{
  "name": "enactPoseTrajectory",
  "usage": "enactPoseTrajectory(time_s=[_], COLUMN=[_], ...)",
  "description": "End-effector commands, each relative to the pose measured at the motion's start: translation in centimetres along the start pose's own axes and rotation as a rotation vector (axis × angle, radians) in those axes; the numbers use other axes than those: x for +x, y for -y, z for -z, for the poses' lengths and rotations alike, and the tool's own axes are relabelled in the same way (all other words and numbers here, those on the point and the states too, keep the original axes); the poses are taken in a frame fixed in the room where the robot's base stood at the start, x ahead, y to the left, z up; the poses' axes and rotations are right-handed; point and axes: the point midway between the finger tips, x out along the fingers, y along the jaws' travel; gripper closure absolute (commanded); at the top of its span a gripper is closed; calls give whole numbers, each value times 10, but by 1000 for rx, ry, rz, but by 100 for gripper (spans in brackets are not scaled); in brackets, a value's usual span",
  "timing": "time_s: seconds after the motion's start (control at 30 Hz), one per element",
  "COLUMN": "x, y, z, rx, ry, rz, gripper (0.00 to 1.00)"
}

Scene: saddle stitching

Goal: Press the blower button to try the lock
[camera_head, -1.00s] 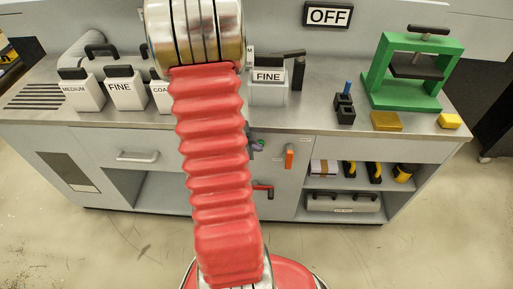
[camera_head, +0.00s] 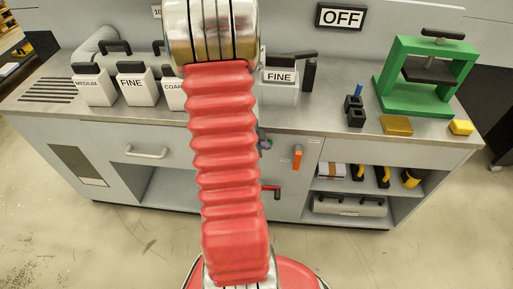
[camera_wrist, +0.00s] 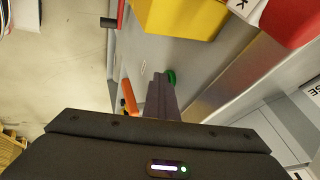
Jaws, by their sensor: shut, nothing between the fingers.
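A round green button (camera_wrist: 171,77) shows in the wrist view on the grey cabinet front, just past my fingertips. It is partly hidden by my gripper (camera_wrist: 161,84), whose fingers are shut and empty. I cannot tell whether the fingertips touch it. In the head view a small green spot (camera_head: 268,143) shows beside my red arm at the cabinet front; most of my gripper is hidden there. A sign reading OFF (camera_head: 340,16) hangs on the back wall.
An orange handle (camera_head: 298,158) sits right of the button, and a red-handled lever (camera_head: 272,190) is below. Labelled containers (camera_head: 136,85), a green press (camera_head: 425,75) and small blocks stand on the bench. Open shelves (camera_head: 350,185) hold tools. The floor in front is clear.

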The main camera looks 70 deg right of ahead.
Motion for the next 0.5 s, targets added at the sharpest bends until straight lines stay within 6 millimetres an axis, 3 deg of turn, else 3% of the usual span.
enactPoseTrajectory(time_s=[0.2, 0.5], x=[-15, -49], y=[-31, -29], z=[-3, -3], rx=[-4, 1], ry=[1, 1], rz=[-6, -5], gripper=[100, 100])
